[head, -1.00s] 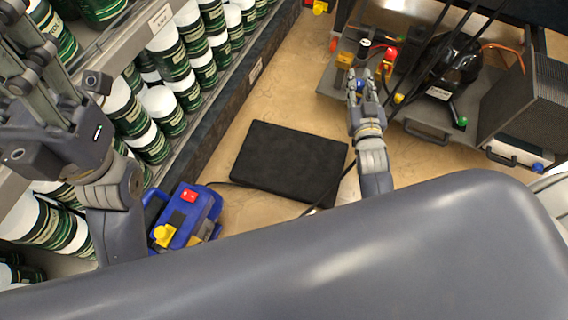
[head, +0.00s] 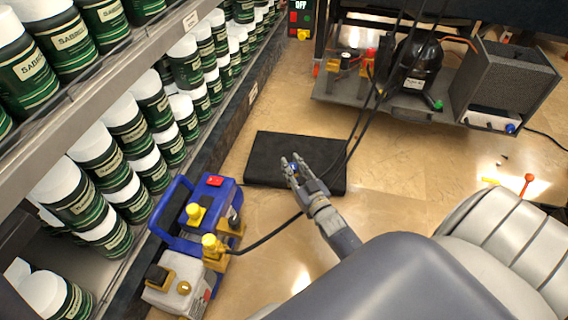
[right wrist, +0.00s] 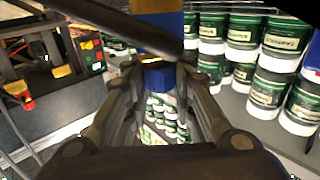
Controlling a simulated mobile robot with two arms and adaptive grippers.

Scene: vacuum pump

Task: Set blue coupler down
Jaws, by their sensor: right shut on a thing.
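The small blue coupler (head: 294,167) is between the fingertips of my right gripper (head: 292,163). It also shows as a blue piece in the right wrist view (right wrist: 158,77). My right gripper is shut on it, and in the head view it is over the black mat (head: 265,150) on the floor. I cannot tell whether the coupler touches the mat. The fingers partly hide the coupler. My left gripper is not in view.
A blue vacuum pump (head: 168,215) with yellow fittings stands left of the mat, a black hose (head: 270,237) running from it. A grey plate with a black compressor (head: 415,65) is at upper right. Shelves of green-and-white jars (head: 125,120) line the left.

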